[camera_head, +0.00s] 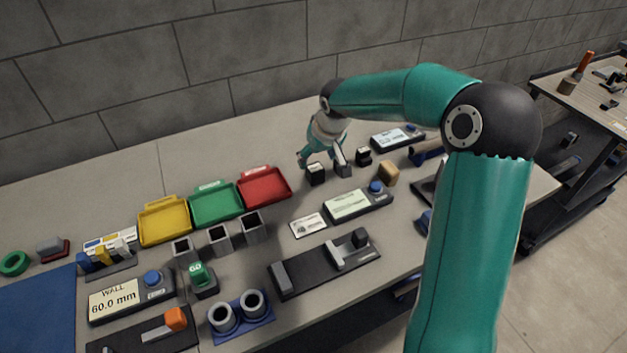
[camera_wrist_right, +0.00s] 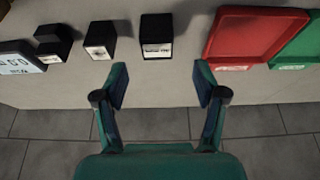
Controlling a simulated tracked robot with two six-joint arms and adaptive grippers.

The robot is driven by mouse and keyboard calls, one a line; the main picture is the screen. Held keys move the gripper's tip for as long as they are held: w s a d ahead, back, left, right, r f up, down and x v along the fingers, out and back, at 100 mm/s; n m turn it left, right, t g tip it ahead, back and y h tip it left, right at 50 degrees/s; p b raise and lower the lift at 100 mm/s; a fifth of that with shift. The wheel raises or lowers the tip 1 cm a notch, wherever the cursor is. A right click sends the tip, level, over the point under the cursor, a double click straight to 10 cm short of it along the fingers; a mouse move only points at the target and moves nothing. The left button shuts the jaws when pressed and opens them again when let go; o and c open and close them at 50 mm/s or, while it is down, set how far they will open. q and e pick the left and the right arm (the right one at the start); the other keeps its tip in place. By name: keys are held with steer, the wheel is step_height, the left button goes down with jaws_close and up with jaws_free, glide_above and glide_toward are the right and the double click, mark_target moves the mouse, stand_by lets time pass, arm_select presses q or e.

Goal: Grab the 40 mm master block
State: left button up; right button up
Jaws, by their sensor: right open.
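Three dark blocks with pale labels stand in a row on the bench. In the head view they are a left block (camera_head: 316,174), a middle block (camera_head: 343,169) and a right block (camera_head: 363,157). In the right wrist view the same row runs the other way, with the left block (camera_wrist_right: 157,37) nearest the red tray, then the middle block (camera_wrist_right: 101,40) and the right block (camera_wrist_right: 55,43). The labels are too small to read, so I cannot tell which is 40 mm. My right gripper (camera_head: 321,157) is open and empty behind the left block; its spread fingers show in the wrist view (camera_wrist_right: 162,86).
A red tray (camera_head: 265,186) lies left of the blocks, with green (camera_head: 215,204) and yellow trays beyond. A tan wooden block (camera_head: 388,173) and a display unit (camera_head: 392,137) stand to the right. A gauge box (camera_head: 352,203) lies in front. Bench behind is clear.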

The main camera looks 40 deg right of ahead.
mark_target(316, 168)
steer(key=shift+s+b+x, duration=0.2)
steer(key=shift+b+x, duration=0.45)
steer(key=shift+x, duration=1.15)
steer(key=shift+s+b+x, duration=0.2)
steer(key=shift+b+x, duration=0.4)
steer(key=shift+x, duration=1.2)
jaws_close()
